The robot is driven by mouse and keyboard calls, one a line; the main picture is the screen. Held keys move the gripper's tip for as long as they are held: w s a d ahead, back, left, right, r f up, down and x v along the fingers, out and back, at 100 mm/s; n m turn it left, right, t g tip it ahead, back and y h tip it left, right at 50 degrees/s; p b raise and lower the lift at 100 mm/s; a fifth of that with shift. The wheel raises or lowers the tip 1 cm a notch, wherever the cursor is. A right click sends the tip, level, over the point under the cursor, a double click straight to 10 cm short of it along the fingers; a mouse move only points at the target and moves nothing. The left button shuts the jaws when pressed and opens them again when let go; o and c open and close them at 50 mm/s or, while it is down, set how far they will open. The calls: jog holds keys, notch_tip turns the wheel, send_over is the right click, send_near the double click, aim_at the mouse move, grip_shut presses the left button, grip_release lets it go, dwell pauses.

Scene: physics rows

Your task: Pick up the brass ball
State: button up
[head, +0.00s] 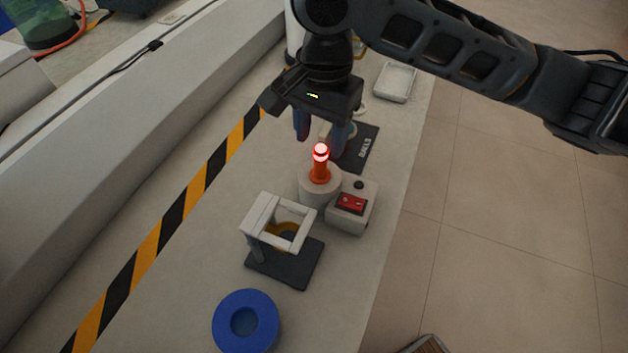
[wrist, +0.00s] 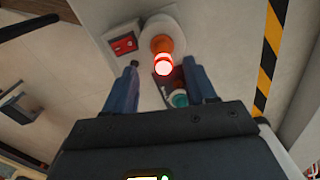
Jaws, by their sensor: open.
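My gripper (head: 320,137) points down with its blue fingers apart and empty; both fingers also show in the wrist view (wrist: 160,66). In the head view it is just behind a glowing red tip (head: 320,152) on an orange post, which stands on a round pale base (head: 308,187). In the wrist view the glowing tip (wrist: 163,65) appears between the fingertips. A dark mat marked BALLS (head: 363,148) lies behind, partly hidden by the fingers. A teal ball (wrist: 179,99) sits on it. I cannot clearly make out a brass-coloured ball.
A box with a red switch (head: 352,203) stands beside the round base. A white frame stand (head: 277,222) on a dark plate and a blue ring (head: 245,321) are nearer. A white tray (head: 395,82) is behind. The bench's right edge drops to the floor.

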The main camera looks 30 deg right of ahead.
aim_at(320, 161)
jog(key=shift+d+f, duration=0.2)
jog(key=shift+d, duration=0.1)
jog(key=shift+f, duration=0.4)
jog(key=shift+w+f+p, duration=0.2)
jog(key=shift+f+p, duration=0.05)
jog(key=shift+f, duration=1.4)
jog(key=shift+w+f+p, duration=0.15)
jog(key=shift+f+p, duration=0.05)
jog(key=shift+f, duration=1.45)
jog(key=c, duration=1)
jog(key=shift+r, duration=0.1)
